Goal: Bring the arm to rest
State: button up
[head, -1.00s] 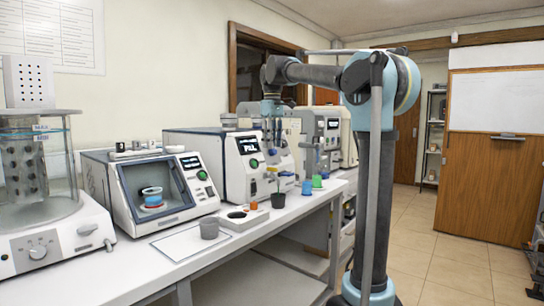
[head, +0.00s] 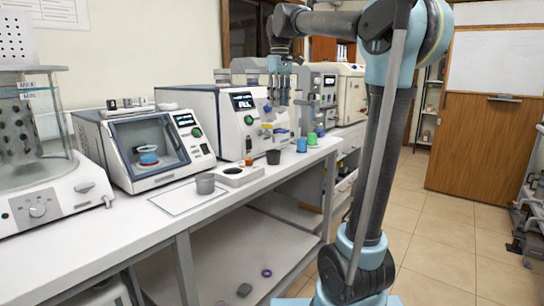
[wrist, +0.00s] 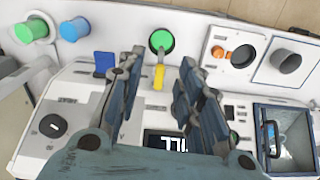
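My gripper (head: 279,98) hangs fingers-down from my arm in front of the filling machine (head: 232,130), above the bench. In the wrist view its two fingers (wrist: 162,65) are spread apart with nothing held between them. A dark cup (head: 273,157) stands on the bench below the gripper; in the wrist view a round cup with a green inside (wrist: 160,40) shows beyond the fingertips. A yellow part (wrist: 159,77) of the machine lies between the fingers in that view, apparently below them. My arm is bent at the elbow and extends over the bench.
A grey cup (head: 205,183) stands on a white mat by a holder plate (head: 238,176) with a small orange item (head: 249,160). Blue (head: 302,145) and green (head: 312,139) cups stand farther along. A glass-fronted device (head: 147,150) stands left.

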jog(key=s+d+f+m, duration=0.3)
jog(key=s+d+f, duration=0.2)
jog(key=s+f, duration=0.4)
jog(key=s+d+f+m+t, duration=0.1)
jog(key=s+d+f+m, duration=0.2)
jog(key=f, duration=1.4)
jog(key=s+d+f+m+t, duration=0.1)
jog(key=s+d+f+m, duration=0.2)
jog(key=s+d+f, duration=0.6)
jog(key=s+f, duration=0.4)
jog(key=s, duration=0.4)
jog(key=shift+s+f, duration=0.15)
jog(key=shift+f, duration=0.05)
jog(key=shift+w+f, duration=0.2)
jog(key=shift+w, duration=0.25)
